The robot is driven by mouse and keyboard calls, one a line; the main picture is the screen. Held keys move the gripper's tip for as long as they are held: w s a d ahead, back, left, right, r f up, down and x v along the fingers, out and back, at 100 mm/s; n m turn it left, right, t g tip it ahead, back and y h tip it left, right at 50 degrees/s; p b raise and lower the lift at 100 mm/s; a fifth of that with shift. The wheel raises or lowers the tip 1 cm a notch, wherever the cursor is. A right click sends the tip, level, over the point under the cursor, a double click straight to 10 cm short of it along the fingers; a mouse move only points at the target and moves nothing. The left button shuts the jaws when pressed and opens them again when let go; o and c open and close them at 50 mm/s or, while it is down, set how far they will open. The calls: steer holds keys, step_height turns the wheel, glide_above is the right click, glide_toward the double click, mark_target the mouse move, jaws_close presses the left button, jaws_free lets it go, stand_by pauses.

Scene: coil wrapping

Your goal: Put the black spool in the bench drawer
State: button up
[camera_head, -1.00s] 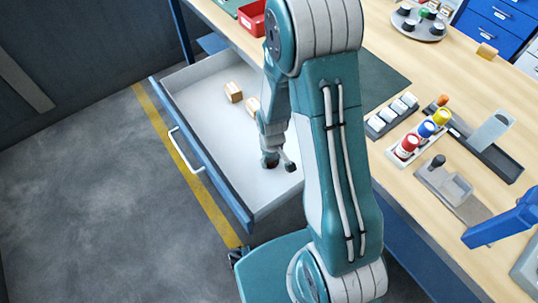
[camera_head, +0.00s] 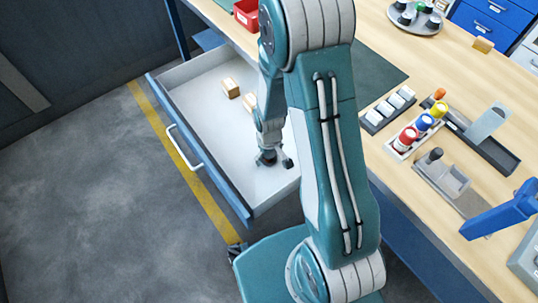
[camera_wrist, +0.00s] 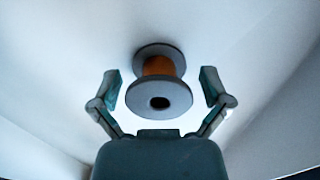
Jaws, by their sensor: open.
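A spool (camera_wrist: 160,97) with dark grey end discs and an orange-brown winding is in the wrist view, the nearest match to the black spool. It appears to stand on end on the pale drawer floor, its holed disc towards the camera. My gripper (camera_wrist: 162,88) is open, with one finger on each side of the spool and a visible gap on both sides. In the head view my gripper (camera_head: 275,163) is low inside the open bench drawer (camera_head: 205,160), near its front right corner. The spool is hard to make out there.
Small tan boxes (camera_head: 231,88) lie farther back in the drawer, one partly behind my arm. The left part of the drawer floor is clear. The wooden bench top (camera_head: 435,75) holds several coloured bottles (camera_head: 424,123), trays and a round tray (camera_head: 418,22).

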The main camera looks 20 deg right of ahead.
steer(key=s+r+m+t, duration=0.1)
steer(key=s+r, duration=0.1)
steer(key=r, duration=1)
steer(key=s+r+m+t, duration=0.1)
steer(key=s+r+t, duration=0.1)
steer(key=r, duration=1.1)
steer(key=s+r+m+t, duration=0.1)
steer(key=s+r+t, duration=0.1)
steer(key=s+r, duration=0.8)
steer(key=shift+m+t, duration=0.3)
